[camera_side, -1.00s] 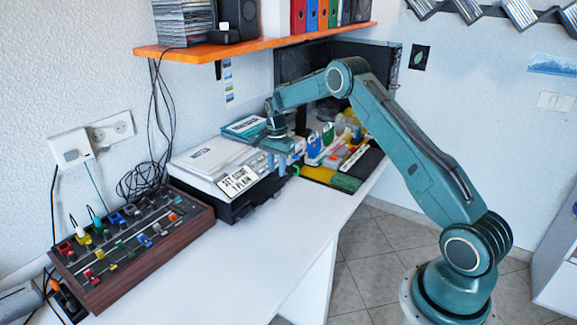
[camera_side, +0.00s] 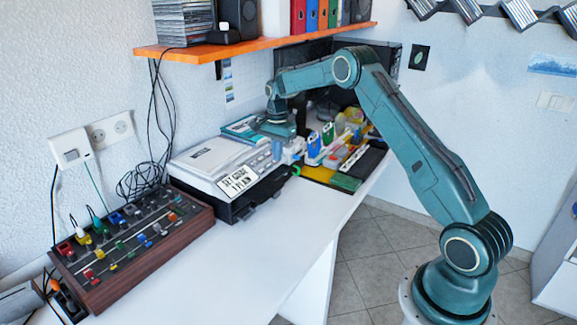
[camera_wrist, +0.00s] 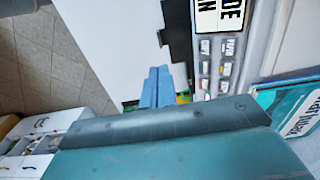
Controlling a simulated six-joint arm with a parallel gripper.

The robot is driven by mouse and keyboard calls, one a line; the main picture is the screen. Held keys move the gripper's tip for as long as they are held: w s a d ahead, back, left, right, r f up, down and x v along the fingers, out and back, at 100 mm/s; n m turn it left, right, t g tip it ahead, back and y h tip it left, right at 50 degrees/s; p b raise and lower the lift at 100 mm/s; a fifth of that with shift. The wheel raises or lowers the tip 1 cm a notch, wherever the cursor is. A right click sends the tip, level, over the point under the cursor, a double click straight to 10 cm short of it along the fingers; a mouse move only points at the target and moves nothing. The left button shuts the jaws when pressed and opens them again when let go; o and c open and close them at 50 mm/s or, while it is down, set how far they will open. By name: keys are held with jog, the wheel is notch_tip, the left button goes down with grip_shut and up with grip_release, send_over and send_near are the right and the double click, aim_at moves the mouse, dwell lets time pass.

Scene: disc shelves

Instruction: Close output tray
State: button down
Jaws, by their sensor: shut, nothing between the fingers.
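A white-topped printer (camera_side: 208,160) with a dark lower body sits on the desk in the side view. Its black front part (camera_side: 243,204) faces the desk's front edge; I cannot tell clearly how far the output tray stands out. In the wrist view the printer's button panel (camera_wrist: 216,65) and its black front (camera_wrist: 178,40) show. My gripper (camera_side: 277,153) is over the printer's right end, near the buttons. In the wrist view its blue fingers (camera_wrist: 157,84) are together and empty, beside the black front. Whether they touch the printer is unclear.
A mixer-like panel (camera_side: 130,240) with coloured knobs lies left of the printer. An organiser with coloured items (camera_side: 335,150) stands to the right. An orange shelf (camera_side: 250,42) hangs above. The white desk (camera_side: 255,255) in front is clear.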

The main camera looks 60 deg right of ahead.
jog(key=n+t, duration=0.1)
jog(key=t, duration=0.1)
send_near(278, 196)
jog(key=s+d+r, duration=0.1)
jog(key=d+r, duration=0.1)
jog(key=s+a+f+m+t, duration=0.1)
jog(key=s+a+f+t, duration=0.1)
jog(key=s+t, duration=0.5)
jog(key=shift+s, duration=2.3)
jog(key=shift+w+f, duration=0.1)
jog(key=shift+f, duration=0.05)
jog(key=x, duration=0.9)
jog(key=shift+w+f, duration=0.2)
jog(key=shift+w, duration=2.15)
